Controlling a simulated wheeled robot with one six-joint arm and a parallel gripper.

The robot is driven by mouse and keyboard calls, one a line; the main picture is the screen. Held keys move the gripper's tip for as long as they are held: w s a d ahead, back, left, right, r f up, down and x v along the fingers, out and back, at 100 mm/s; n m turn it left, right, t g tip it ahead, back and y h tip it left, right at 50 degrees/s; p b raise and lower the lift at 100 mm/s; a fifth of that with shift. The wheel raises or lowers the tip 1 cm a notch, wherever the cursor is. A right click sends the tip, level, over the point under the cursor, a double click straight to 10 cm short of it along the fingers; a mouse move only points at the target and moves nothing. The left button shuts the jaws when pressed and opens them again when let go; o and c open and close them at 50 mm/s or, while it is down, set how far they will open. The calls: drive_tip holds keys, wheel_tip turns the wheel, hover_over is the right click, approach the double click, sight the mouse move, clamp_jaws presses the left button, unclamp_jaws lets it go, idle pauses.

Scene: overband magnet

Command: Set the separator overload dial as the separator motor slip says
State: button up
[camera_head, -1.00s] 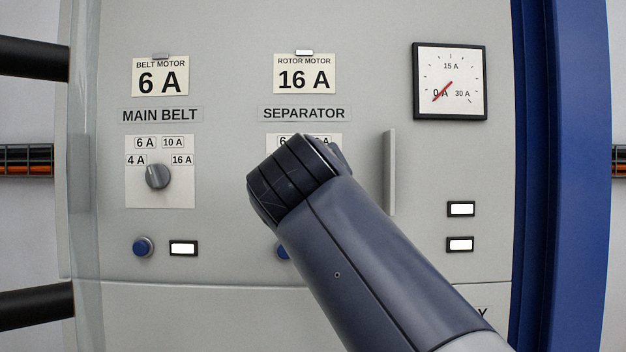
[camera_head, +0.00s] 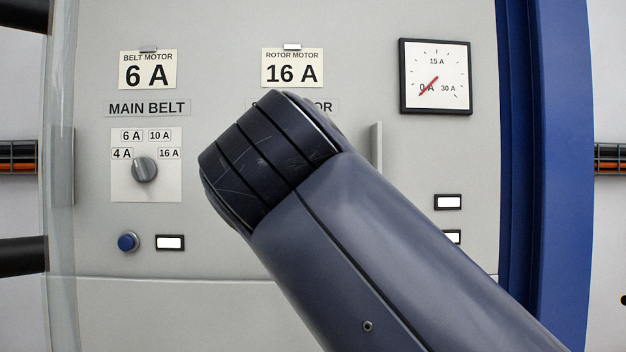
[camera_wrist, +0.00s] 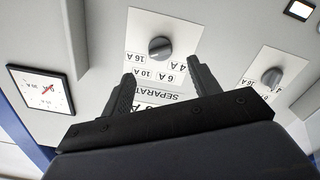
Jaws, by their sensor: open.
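The slip reading "ROTOR MOTOR 16 A" (camera_head: 292,68) hangs above the SEPARATOR label (camera_head: 325,106), which my arm partly covers. My arm hides the separator dial in the head view. In the wrist view, where the panel appears upside down, the grey separator dial (camera_wrist: 160,48) sits on a white plate (camera_wrist: 185,35) marked 4 A, 6 A, 10 A and 16 A. I cannot tell which mark it points to. My gripper (camera_wrist: 160,72) is open and empty. In that view its fingertips lie below and to either side of the dial, apart from it.
The MAIN BELT dial (camera_head: 145,169) is to the left, under a "BELT MOTOR 6 A" slip (camera_head: 148,70); a blue button (camera_head: 128,242) is below it. An ammeter (camera_head: 435,76) reads near 0 A. A grey vertical handle (camera_head: 376,147) stands right of my arm.

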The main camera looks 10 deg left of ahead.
drive_tip(key=shift+v, duration=1.45)
drive_tip(key=p+x, duration=0.2)
drive_tip(key=x, duration=0.9)
drive_tip(key=shift+s+d, duration=0.1)
drive_tip(key=shift+s, duration=0.05)
